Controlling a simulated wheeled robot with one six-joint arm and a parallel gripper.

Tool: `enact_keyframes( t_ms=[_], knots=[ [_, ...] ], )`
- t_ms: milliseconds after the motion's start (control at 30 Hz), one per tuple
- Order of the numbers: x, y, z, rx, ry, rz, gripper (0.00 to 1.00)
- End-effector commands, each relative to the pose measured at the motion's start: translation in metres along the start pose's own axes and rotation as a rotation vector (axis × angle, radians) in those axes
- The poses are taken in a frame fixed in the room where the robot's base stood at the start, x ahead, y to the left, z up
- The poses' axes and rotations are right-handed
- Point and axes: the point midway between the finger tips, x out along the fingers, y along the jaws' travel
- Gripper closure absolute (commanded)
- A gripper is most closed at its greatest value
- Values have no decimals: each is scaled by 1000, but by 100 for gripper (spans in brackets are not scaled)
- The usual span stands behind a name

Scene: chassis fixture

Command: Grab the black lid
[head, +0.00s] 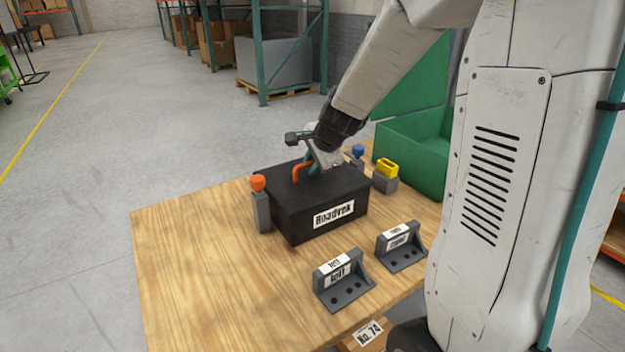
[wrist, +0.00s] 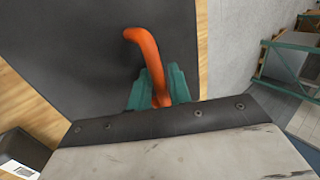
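The black lid (head: 283,187) lies on top of a black box with a white "Roadvek" label (head: 333,214) on the wooden table. An orange handle (head: 298,171) stands up from the lid. In the wrist view the lid (wrist: 80,60) fills much of the picture, and the handle (wrist: 143,45) curves up from between teal fingers. My gripper (head: 312,166) is at the handle, above the lid. In the wrist view its fingertips (wrist: 157,88) lie on both sides of the handle's near end. Whether they press on it is hard to see.
A grey post with an orange top (head: 261,204) stands left of the box. Posts with blue (head: 357,153) and yellow (head: 386,177) tops stand right of it. Two grey labelled brackets (head: 343,280) (head: 400,247) are in front. An open green crate (head: 415,140) is behind right. Bare table (head: 190,260) lies left.

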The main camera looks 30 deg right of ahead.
Motion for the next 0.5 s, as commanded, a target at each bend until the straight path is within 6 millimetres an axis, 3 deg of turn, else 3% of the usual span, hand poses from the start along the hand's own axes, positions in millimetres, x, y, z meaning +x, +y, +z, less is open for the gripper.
enact_keyframes(
  t_ms=[167,233,500],
  knots=[
    [0,0,0,-1,0,0,80],
    [0,0,0,-1,0,0,100],
    [-1,0,0,-1,0,-1,100]
  ],
)
